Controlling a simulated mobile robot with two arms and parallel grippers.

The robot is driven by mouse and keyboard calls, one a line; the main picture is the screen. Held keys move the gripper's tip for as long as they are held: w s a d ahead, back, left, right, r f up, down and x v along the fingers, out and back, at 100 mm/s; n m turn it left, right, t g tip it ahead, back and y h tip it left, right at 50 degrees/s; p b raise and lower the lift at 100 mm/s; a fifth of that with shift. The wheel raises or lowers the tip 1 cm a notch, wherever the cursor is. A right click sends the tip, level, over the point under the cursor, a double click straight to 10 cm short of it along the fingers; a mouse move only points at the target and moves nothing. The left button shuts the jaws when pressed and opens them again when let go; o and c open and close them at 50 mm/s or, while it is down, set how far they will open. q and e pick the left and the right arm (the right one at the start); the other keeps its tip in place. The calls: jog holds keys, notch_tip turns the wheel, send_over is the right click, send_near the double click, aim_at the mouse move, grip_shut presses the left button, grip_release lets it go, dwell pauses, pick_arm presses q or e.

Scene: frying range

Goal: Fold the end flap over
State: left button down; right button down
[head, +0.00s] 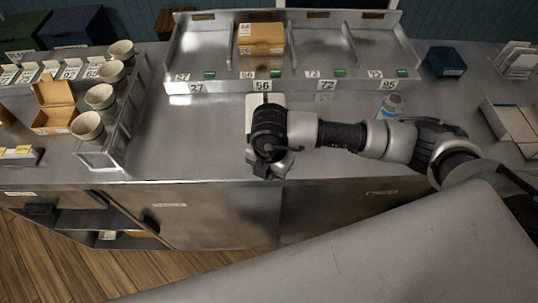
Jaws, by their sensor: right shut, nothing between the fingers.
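My right gripper (270,172) reaches in from the right over the front of the steel counter (190,140). Its fingers point down near the counter's front edge. They are small and dark here, and they look shut with nothing held. A pale flat thing (251,105) shows just behind my right wrist and is mostly hidden by it; I cannot tell whether it is a box or a flap. An open brown carton (55,118) with its lid raised stands at the left. An open pale carton (515,122) lies at the right edge. My left gripper is not in view.
A numbered steel divider tray (200,50) stands at the back, with a closed brown box (261,38) in one bay. Several cups (88,126) stand in a rack at the left. The left-centre counter is clear.

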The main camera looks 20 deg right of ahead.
jog(key=shift+f+b, duration=0.7)
jog(key=shift+f, duration=0.15)
jog(key=shift+r+p, duration=1.2)
jog(key=shift+r, duration=0.55)
jog(key=shift+w+d+r+b, duration=0.1)
jog(key=shift+w+d+r, duration=0.1)
jog(key=shift+w, duration=0.4)
jog(key=shift+w+d+r+b, duration=0.1)
jog(key=shift+w+r+b, duration=0.1)
jog(key=shift+w, duration=0.4)
jog(key=shift+w+d+r+b, duration=0.1)
jog(key=shift+w+d+r, duration=0.1)
jog(key=shift+w, duration=0.4)
jog(key=shift+w+r, duration=0.1)
jog(key=shift+w+d+r, duration=0.25)
jog(key=shift+w+r, duration=0.25)
jog(key=shift+w, duration=0.35)
jog(key=shift+w+d+r, duration=0.2)
jog(key=shift+w+r, duration=0.3)
jog(key=shift+w, duration=0.3)
